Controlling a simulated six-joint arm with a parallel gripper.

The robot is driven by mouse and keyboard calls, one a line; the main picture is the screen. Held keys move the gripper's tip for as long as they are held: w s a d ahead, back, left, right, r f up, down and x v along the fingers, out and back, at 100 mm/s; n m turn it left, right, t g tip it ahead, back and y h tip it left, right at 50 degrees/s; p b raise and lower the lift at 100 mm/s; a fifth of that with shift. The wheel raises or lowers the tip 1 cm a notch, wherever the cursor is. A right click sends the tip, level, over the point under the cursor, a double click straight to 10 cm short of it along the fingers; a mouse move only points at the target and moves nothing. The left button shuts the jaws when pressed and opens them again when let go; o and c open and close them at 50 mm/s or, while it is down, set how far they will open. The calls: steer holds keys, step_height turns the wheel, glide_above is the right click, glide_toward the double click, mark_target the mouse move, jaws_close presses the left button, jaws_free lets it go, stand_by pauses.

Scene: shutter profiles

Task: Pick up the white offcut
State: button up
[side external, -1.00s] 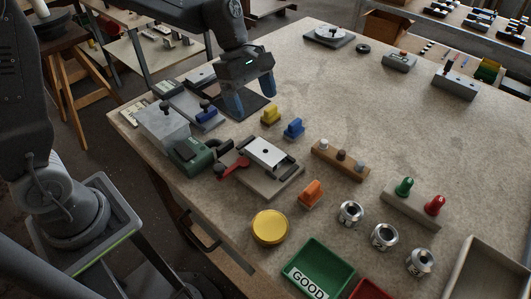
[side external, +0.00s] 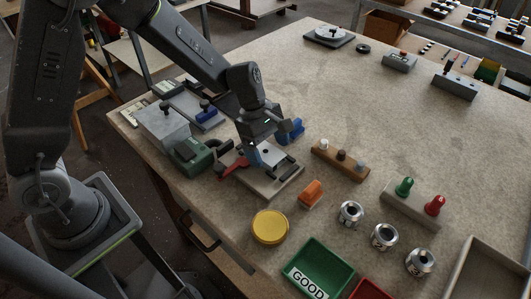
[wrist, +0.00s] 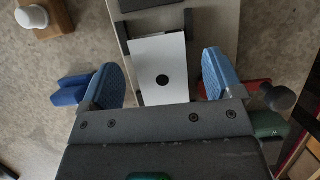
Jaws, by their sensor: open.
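The white offcut (wrist: 160,55) is a flat white plate with a dark round spot. It lies on a grey-beige fixture (side external: 264,190) with dark end pieces. In the side view my gripper (side external: 266,153) is over the fixture and hides much of the offcut. In the wrist view my gripper (wrist: 163,79) is open, with one blue finger on each side of the offcut and a gap at both sides. Nothing is held. Whether the fingertips are level with the plate cannot be told.
A red lever (side external: 231,166) and a green device (side external: 191,158) stand at the fixture's left. A blue block (side external: 292,129) is close behind my gripper. An orange block (side external: 311,193) and a yellow disc (side external: 270,227) are nearer. The table's far middle is clear.

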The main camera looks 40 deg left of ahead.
steer(key=shift+d+f, duration=0.3)
steer(key=shift+f, duration=0.35)
steer(key=shift+c, duration=0.4)
steer(key=c, duration=0.9)
